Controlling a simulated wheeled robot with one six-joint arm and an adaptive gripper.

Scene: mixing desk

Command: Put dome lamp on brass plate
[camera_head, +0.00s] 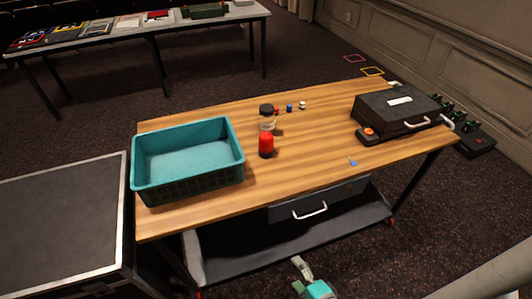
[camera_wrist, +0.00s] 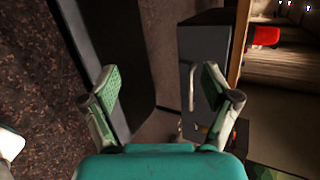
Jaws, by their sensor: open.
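A red dome-topped cylinder (camera_head: 266,146), which looks like the dome lamp, stands upright near the middle of the wooden table. A red thing (camera_wrist: 264,36) at the top right of the wrist view appears to be the same one. I cannot make out a brass plate in either view. My gripper (camera_head: 301,268) is low in front of the table, below the drawer, and far from the red cylinder. In the wrist view my gripper (camera_wrist: 160,88) has its fingers wide apart with nothing between them.
A teal basket (camera_head: 187,192) stands on the table's left. A dark-lidded jar (camera_head: 267,123) is just behind the red cylinder. A black case (camera_head: 392,116) is at the right. A grey drawer (camera_head: 330,199) with a handle hangs under the front edge. The table's front middle is mostly clear.

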